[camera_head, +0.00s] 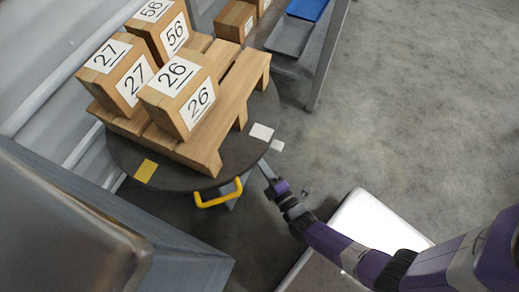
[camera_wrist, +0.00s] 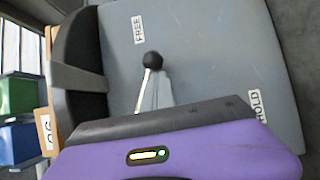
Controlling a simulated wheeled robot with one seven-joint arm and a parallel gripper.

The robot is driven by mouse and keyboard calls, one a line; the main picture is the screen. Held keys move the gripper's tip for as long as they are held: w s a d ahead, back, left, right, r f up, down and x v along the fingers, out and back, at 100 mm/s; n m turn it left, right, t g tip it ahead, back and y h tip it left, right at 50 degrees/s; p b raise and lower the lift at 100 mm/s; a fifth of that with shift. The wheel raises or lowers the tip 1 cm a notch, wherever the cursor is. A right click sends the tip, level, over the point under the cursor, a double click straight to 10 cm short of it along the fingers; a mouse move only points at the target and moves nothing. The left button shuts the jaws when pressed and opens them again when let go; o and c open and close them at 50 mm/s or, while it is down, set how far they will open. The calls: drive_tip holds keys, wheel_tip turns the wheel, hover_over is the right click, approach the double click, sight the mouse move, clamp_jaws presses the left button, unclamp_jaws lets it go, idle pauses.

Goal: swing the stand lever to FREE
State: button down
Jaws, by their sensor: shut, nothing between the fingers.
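The stand lever (camera_wrist: 147,85) shows in the wrist view as a thin pale rod with a black ball knob (camera_wrist: 152,60). The FREE label (camera_wrist: 138,29) is above the knob, a little left. The HOLD label (camera_wrist: 259,106) is farther off at lower right. The knob is closer to FREE. All are against the grey face of the stand (camera_wrist: 210,45). My gripper (camera_head: 264,169) is shut and empty at the round platform's near right edge in the head view.
The dark round platform (camera_head: 122,158) bears a wooden pallet (camera_head: 206,157) with numbered boxes, such as box 26 (camera_head: 176,122). A yellow handle (camera_head: 218,197) sticks out at its near edge. A grey metal body fills the lower left. The floor to the right is clear.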

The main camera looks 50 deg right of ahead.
drive_tip(key=shift+w+d+r+n+t, duration=0.15)
drive_tip(key=shift+d+r+n+t, duration=0.15)
drive_tip(key=shift+n, duration=0.2)
idle(0.5)
